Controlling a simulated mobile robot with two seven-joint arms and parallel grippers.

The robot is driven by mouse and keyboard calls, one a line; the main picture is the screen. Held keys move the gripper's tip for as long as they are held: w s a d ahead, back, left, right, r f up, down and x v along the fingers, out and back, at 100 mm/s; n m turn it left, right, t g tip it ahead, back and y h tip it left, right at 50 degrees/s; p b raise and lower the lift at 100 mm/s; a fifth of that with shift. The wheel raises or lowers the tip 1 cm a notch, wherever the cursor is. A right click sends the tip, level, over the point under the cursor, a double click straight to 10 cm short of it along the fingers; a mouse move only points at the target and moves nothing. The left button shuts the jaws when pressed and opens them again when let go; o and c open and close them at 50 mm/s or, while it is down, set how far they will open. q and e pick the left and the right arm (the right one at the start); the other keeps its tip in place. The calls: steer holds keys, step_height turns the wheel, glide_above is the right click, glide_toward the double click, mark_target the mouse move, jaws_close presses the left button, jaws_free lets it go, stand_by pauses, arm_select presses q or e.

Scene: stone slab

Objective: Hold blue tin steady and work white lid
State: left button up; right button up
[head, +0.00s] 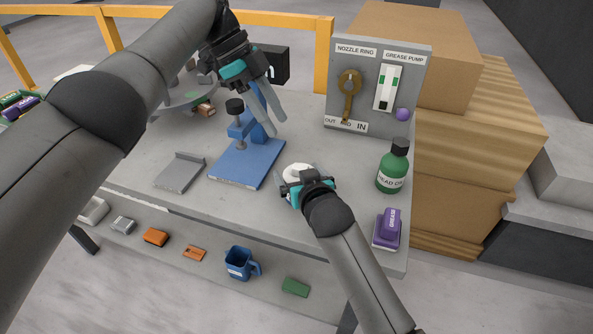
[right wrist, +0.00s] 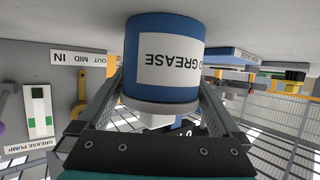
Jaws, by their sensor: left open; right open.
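The blue tin (right wrist: 145,35) with a "GREASE" label shows in the right wrist view, inverted in that picture. The white lid (right wrist: 165,108) is on its end nearest my right palm. In the head view the lid (head: 297,171) shows behind my right gripper, and the tin is mostly hidden. My right gripper (head: 294,181) is open, with one finger on either side of the tin and lid; I cannot tell whether they touch. My left gripper (head: 277,126) is open and empty, above and beside the blue press stand, apart from the tin.
The blue press stand (head: 240,165) and a grey bracket (head: 180,172) are left of the tin. A control panel (head: 415,75) stands behind, with a green bottle (head: 392,168) and purple block (head: 387,230) at right. A blue mug (head: 238,263) is on the lower shelf.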

steer(key=shift+w+a+f, duration=0.2)
steer(key=shift+w+f, duration=0.05)
steer(key=shift+w, duration=0.4)
steer(key=shift+c, duration=0.2)
jaws_close()
stand_by(1.0)
stand_by(0.8)
